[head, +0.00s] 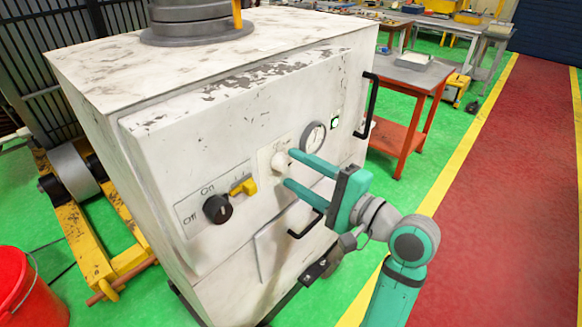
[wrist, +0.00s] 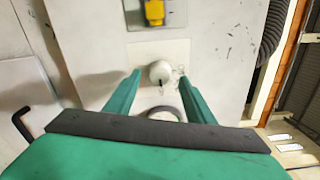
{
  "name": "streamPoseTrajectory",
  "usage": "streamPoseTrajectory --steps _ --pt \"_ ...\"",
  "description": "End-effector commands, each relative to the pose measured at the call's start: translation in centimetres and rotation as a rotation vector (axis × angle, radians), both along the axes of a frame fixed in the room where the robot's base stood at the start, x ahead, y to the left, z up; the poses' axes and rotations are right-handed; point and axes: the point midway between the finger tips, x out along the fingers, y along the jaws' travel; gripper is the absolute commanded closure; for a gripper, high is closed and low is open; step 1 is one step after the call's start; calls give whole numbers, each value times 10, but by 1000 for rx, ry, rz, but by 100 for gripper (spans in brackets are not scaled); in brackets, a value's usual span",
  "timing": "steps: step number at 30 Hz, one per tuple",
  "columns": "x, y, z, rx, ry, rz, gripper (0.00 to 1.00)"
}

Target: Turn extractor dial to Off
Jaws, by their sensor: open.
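A white cabinet (head: 150,160) carries a black dial (head: 217,209) on a plate with "On" above it and "Off" at its lower left. Its exact setting is too small to read. A round white knob (head: 281,163) sits to the upper right on the same front; it also shows in the wrist view (wrist: 160,71) with a small dark mark at its edge. My gripper (head: 290,168) is open, its two green fingers on either side of the white knob, seemingly not touching it. The black dial is not in the wrist view.
A yellow switch (head: 244,187) lies between the black dial and white knob. A round gauge (head: 313,136), a lit green button (head: 335,122) and a black handle (head: 371,105) are farther right. A red table (head: 408,105) stands behind. A red bucket (head: 30,290) is at lower left.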

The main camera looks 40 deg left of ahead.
Motion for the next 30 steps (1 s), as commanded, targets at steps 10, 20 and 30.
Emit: streamPoseTrajectory --steps 10,20,30 --pt "1 27 0 0 1 4 51" --pt "3 24 0 1 1 -2 75" --pt "3 22 -1 -2 -14 -4 92"
